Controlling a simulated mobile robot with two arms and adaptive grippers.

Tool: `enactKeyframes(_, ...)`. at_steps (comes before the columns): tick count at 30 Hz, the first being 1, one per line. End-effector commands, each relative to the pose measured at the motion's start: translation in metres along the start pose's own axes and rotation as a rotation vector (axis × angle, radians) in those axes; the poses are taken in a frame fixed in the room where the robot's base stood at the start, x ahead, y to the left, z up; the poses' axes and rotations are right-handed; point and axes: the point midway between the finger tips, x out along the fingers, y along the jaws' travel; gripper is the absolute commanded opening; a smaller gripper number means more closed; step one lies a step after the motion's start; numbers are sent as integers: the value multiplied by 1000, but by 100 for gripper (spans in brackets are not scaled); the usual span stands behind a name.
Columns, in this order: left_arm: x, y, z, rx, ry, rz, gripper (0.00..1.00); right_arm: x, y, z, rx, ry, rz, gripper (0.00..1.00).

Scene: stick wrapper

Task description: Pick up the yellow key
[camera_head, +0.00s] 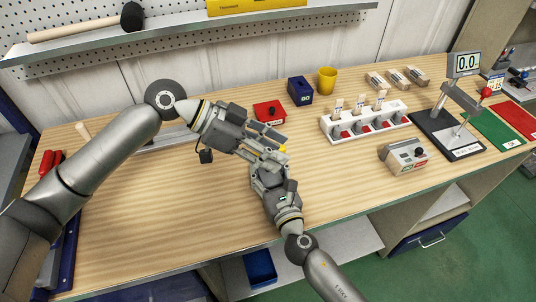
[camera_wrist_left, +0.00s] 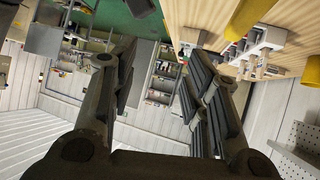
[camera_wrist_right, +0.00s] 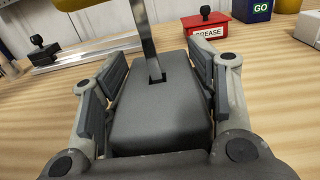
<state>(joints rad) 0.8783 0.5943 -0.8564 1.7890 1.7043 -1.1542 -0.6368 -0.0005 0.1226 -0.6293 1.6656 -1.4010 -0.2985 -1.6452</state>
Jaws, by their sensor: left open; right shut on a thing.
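My right gripper (camera_head: 268,172) is shut on a dark grey block (camera_wrist_right: 160,110), with a flat metal shaft (camera_wrist_right: 143,35) rising from it in the right wrist view. A yellow piece (camera_head: 283,148) shows by the gripper tips in the head view, and large and close in the left wrist view (camera_wrist_left: 250,16). It also shows at the top of the right wrist view (camera_wrist_right: 75,4). It looks like part of the key, but its full shape is hidden or cut off. My left gripper (camera_head: 268,146) is open and empty, close to the right gripper above the table.
A red grease box (camera_head: 269,112), a blue GO box (camera_head: 300,91) and a yellow cup (camera_head: 327,80) stand behind the grippers. A white rack (camera_head: 365,124) with sticks and a grey device (camera_head: 405,156) are to the right.

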Motion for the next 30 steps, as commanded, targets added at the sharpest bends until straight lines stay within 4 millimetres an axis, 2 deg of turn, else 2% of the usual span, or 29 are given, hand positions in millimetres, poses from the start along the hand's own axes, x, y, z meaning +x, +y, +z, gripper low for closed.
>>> enactKeyframes(8,-9,-2,15,18,289,-25,43,0,0,-1,0,1,-1,22)
enactKeyframes(15,-33,-11,54,10,481,-153,43,0,0,-1,0,1,-1,22)
enactKeyframes(21,-54,-14,92,-1,562,-273,43,0,0,-1,0,1,0,22)
enactKeyframes(24,-61,-14,106,-5,579,-314,43,0,0,-1,0,1,0,22)
enactKeyframes(27,-64,-15,111,-5,587,-337,43,0,0,-1,0,1,0,22)
enactKeyframes(30,-57,-19,108,-4,590,-342,43,0,0,-1,0,1,0,22)
